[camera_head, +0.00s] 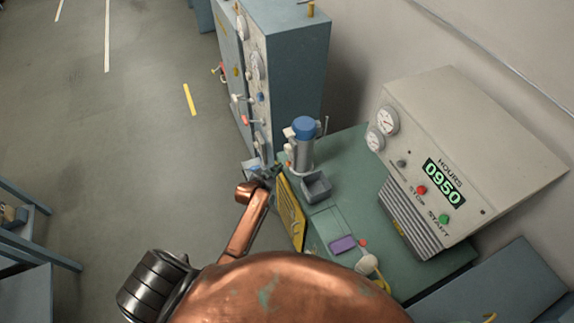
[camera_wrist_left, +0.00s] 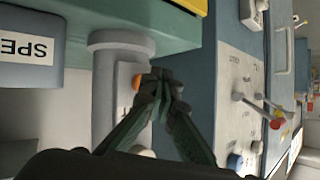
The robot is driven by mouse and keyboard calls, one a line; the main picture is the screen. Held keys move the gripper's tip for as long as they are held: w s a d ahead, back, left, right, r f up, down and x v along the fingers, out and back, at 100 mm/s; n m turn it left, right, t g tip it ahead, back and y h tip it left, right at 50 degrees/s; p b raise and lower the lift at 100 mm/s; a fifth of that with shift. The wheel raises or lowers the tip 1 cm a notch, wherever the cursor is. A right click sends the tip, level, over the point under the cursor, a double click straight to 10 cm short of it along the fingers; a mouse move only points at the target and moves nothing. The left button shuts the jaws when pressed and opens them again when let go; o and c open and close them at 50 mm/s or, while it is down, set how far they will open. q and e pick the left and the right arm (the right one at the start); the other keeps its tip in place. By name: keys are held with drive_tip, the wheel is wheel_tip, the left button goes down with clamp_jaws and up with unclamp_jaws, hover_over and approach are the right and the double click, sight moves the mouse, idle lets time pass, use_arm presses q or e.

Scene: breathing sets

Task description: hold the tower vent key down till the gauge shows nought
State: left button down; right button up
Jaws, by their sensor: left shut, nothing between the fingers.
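The tower (camera_head: 302,153) is a grey cylinder with a blue cap, upright on the green bench. In the left wrist view its grey column (camera_wrist_left: 112,75) carries a pale plate with a small orange key (camera_wrist_left: 136,83). I cannot tell for sure that this is the vent key. My left gripper (camera_head: 270,171) is at the bench edge beside the tower. In the wrist view its closed fingertips (camera_wrist_left: 160,84) are empty and right by the orange key, partly in front of the plate. Contact cannot be told. A small pale fitting (camera_head: 289,132) on the tower may be its gauge; no reading shows.
A grey tray (camera_head: 316,188) stands close to the tower. A tall blue cabinet (camera_head: 295,75) with knobs and levers stands behind. A console (camera_head: 470,150) with two dials and a display reading 0950 is at the right. The floor at the left is mostly clear.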

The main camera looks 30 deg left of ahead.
use_arm(q)
drive_tip(key=shift+d, duration=0.1)
idle(0.5)
drive_tip(key=shift+w+d, duration=0.2)
drive_tip(key=shift+w, duration=0.15)
drive_tip(key=shift+w+d, duration=0.25)
idle(0.6)
drive_tip(key=shift+w+d+r, duration=0.15)
drive_tip(key=shift+w+d, duration=0.1)
drive_tip(key=shift+w, duration=0.05)
idle(1.2)
drive_tip(key=shift+s, duration=0.1)
idle(3.2)
drive_tip(key=shift+s+a+p, duration=0.5)
drive_tip(key=shift+s+a, duration=0.25)
